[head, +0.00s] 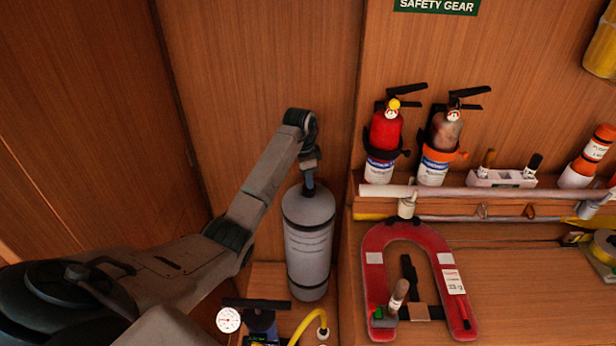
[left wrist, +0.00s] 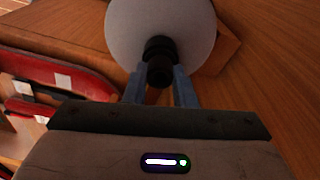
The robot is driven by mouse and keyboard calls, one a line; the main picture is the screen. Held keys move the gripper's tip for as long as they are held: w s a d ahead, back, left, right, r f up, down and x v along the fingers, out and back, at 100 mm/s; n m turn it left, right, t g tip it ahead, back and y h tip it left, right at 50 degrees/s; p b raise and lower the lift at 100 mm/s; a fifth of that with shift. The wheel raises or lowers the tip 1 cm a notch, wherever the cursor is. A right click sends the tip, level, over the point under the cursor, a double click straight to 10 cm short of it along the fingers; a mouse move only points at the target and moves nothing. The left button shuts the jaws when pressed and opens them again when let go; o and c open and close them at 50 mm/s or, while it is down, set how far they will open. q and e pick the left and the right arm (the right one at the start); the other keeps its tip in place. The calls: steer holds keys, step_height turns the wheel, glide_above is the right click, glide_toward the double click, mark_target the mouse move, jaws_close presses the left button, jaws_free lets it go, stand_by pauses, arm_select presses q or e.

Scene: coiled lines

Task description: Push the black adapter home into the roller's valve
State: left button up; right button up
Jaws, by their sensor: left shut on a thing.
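The roller (head: 310,240) is a grey cylinder with a rounded top, standing upright against the wood panelling. Its pale round end also fills the top of the left wrist view (left wrist: 160,18). My left gripper (head: 309,186) points down at the top centre of the roller. In the left wrist view its blue-grey fingers are shut on the black adapter (left wrist: 159,68), which is lined up with the middle of the roller's end. The valve is hidden behind the adapter, and I cannot tell how deep the adapter sits. My right gripper is not in view.
A red horseshoe-shaped float (head: 373,270) lies on the bench right of the roller. A pump with a gauge (head: 229,319) and a yellow hose (head: 305,321) stand in front. Two extinguishers (head: 384,135) (head: 440,140) hang at the back right. A pale pole (head: 450,192) runs along the shelf.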

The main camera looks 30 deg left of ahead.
arm_select(q)
steer(key=o, duration=1.4)
steer(key=shift+f, duration=0.15)
steer(key=shift+c, duration=0.2)
step_height(320, 180, up, 3)
steer(key=shift+r+p, duration=0.1)
steer(key=shift+p, duration=1.15)
steer(key=shift+r, duration=1)
